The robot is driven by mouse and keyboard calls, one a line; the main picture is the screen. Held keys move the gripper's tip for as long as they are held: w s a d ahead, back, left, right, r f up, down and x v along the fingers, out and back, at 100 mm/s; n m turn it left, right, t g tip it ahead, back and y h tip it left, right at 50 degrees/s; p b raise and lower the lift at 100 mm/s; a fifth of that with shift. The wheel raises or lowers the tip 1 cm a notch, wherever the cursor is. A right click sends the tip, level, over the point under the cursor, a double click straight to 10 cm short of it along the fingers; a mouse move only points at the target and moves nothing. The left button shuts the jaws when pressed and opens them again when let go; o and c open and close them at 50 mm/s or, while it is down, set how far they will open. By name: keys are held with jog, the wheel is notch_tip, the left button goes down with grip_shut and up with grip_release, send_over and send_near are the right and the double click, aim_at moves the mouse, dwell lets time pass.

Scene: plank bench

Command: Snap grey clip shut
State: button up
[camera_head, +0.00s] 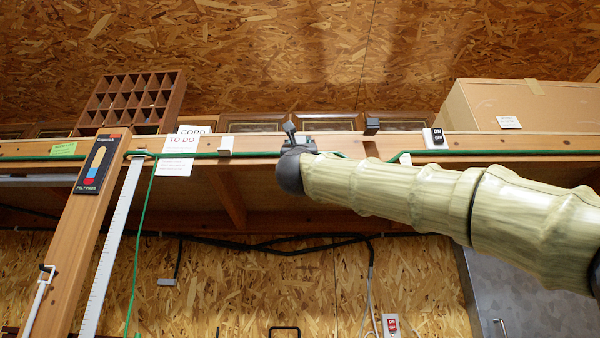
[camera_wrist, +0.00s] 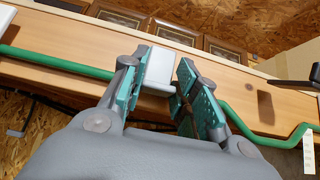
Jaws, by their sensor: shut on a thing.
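A pale grey clip (camera_wrist: 159,68) sits on the front of the wooden rail (camera_wrist: 80,52) between my gripper's fingers in the wrist view. My gripper (camera_wrist: 172,88) is closed in on the clip, with the left teal pad against its side. The clip's lower part is partly hidden by the fingers, and I cannot tell whether it is latched. A green cable (camera_wrist: 60,66) runs along the rail to the clip and comes out at the right. In the head view my gripper (camera_head: 294,138) is at the rail, and its dark body hides most of the clip.
Another pale clip (camera_head: 226,145) holds the cable to the left. A white tag (camera_head: 405,159) hangs by the cable. A cardboard box (camera_head: 530,100) and pigeonhole rack (camera_head: 132,101) stand above.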

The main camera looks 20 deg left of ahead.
dwell(0.3)
jog(key=o, duration=1)
jog(key=v, duration=1.2)
jog(key=shift+a, duration=0.15)
